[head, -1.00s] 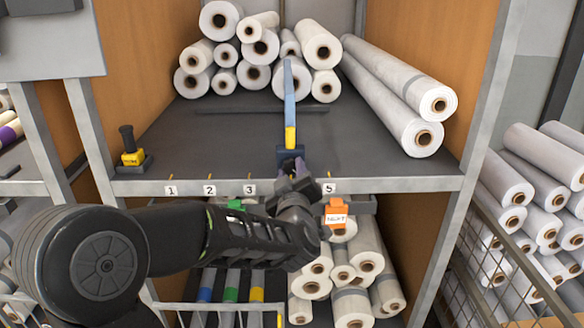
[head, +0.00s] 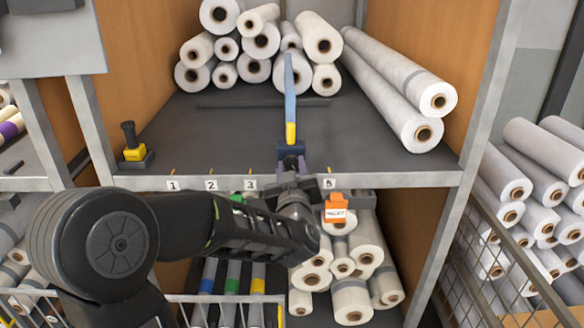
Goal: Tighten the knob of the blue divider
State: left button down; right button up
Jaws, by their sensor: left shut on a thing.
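The blue divider (head: 290,90) stands upright on the dark shelf, running front to back, with a yellow front end and a dark blue base at the front edge. My left gripper (head: 292,163) is at that base, shut on a part there. The part is taken to be the divider's knob, which the gripper mostly hides. Number labels 1, 2 and 3 (head: 250,184) sit on the shelf's front rail to the left, and label 5 (head: 329,183) to the right. The label between them is hidden behind my left arm. My right gripper is not in view.
White rolls (head: 255,45) are stacked left of and behind the divider, and long rolls (head: 400,95) lie to the right. A black and yellow tool (head: 132,148) stands at the shelf's left front. An orange tag (head: 336,208) hangs below the rail. A wire cage (head: 490,265) is at right.

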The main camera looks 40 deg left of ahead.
pick_arm(q)
jog(key=c, duration=1)
grip_release()
jog(key=v, duration=0.7)
jog(key=shift+s+d, duration=0.3)
jog(key=shift+f, duration=0.1)
